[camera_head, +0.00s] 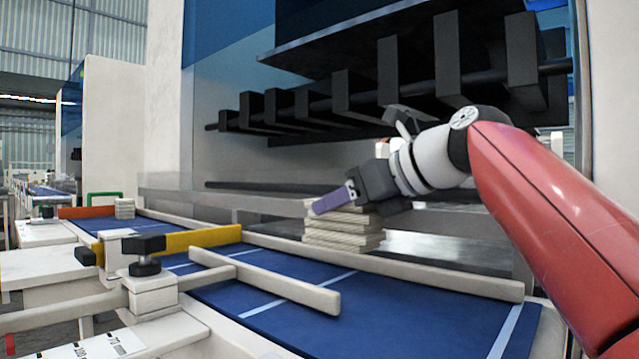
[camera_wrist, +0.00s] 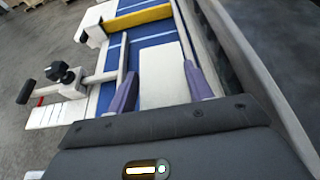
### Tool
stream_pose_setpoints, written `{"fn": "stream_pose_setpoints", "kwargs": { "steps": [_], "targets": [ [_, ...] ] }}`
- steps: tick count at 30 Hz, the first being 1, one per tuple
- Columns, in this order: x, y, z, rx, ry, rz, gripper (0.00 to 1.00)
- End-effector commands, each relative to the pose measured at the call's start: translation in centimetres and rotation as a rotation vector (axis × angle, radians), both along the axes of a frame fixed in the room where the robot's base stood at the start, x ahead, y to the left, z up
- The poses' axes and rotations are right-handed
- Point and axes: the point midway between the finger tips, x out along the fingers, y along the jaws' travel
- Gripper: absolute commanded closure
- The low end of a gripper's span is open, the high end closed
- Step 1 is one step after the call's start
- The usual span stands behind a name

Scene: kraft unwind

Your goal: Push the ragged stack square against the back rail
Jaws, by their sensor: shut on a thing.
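The stack (camera_head: 343,232) is several pale cream layers with uneven edges. In the head view it shows just above the line of the long cream back rail (camera_head: 400,270), and I cannot tell whether it touches the rail or what its underside rests on. My gripper (camera_head: 332,202) is at the top of the stack, its purple finger across the upper layers. In the wrist view the stack's pale top (camera_wrist: 163,78) lies between the two purple fingers of my gripper (camera_wrist: 160,70), which is shut on it. The far finger is hidden in the head view.
The blue bed (camera_head: 270,290) has white lines and a shorter cream bar (camera_head: 262,280) in front. A yellow bar (camera_head: 200,240) and black knob (camera_head: 145,250) stand left. Dark machine blocks (camera_head: 355,95) hang above.

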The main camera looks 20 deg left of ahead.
Motion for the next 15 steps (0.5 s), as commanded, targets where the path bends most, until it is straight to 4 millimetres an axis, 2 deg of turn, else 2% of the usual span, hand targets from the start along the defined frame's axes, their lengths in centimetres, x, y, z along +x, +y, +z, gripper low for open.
{"fn": "stream_pose_setpoints", "kwargs": {
  "steps": [15],
  "targets": [
    [0.4, -0.3, -3.6, 0.002, -0.001, -0.005, 0.72]
  ]
}}
